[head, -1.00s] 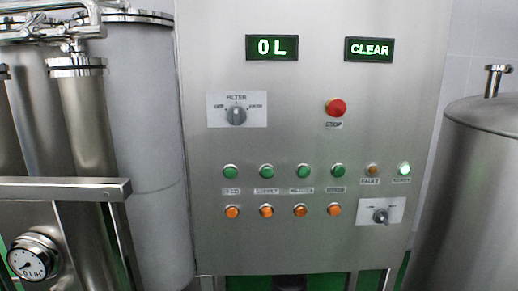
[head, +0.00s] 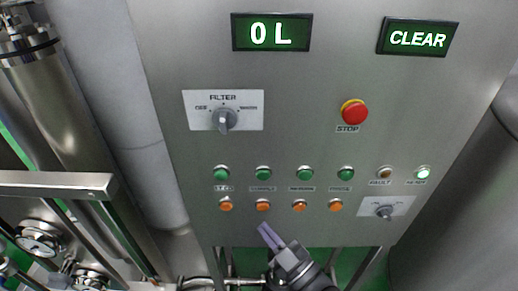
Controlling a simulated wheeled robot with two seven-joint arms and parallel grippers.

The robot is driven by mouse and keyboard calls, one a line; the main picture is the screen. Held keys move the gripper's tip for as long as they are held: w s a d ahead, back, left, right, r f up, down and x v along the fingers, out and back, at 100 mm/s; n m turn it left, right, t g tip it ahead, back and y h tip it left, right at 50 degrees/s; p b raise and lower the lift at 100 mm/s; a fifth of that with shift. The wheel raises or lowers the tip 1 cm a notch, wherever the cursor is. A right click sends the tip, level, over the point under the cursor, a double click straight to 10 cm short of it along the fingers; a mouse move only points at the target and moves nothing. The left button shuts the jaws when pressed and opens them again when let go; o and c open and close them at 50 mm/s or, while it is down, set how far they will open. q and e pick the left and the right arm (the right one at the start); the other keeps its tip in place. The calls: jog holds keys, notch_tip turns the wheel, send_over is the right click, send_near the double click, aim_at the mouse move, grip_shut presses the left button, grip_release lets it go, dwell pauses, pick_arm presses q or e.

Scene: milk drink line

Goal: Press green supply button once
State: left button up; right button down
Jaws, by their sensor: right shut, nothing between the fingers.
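The green supply button (head: 263,173) is the second from the left in the row of green buttons on the steel control panel (head: 300,135). Its label below is small but seems to read SUPPLY. An orange button (head: 263,204) sits directly under it. My right gripper (head: 264,229) comes in from the bottom, shut and empty, with its pale purple fingers pointing up. In the picture its tips are just below that orange button, apart from the green one. How far they are from the panel I cannot tell. My left gripper is not in view.
Other green buttons flank it, including one at the left (head: 222,173). A red stop button (head: 354,111), a filter knob (head: 224,119) and a lower right knob (head: 384,211) are on the panel. Displays read 0 L (head: 271,32) and CLEAR (head: 417,37). The ready lamp (head: 423,173) glows.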

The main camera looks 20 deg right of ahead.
aim_at(263, 176)
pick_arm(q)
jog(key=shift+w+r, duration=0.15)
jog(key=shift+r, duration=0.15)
pick_arm(e)
jog(key=shift+w+a+r+y, duration=0.1)
jog(key=shift+w+r+y, duration=0.1)
jog(key=shift+r, duration=0.3)
jog(key=shift+w+r+y, duration=0.15)
jog(key=shift+r+y, duration=0.05)
jog(key=shift+r, duration=0.3)
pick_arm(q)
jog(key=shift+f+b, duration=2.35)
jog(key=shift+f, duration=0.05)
pick_arm(e)
jog(key=w+d, duration=0.2)
jog(key=w, duration=0.6)
jog(key=shift+w+d, duration=0.2)
pick_arm(q)
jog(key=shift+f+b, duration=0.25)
jog(key=shift+b, duration=0.05)
pick_arm(e)
jog(key=shift+w+d, duration=0.1)
jog(key=shift+w, duration=0.25)
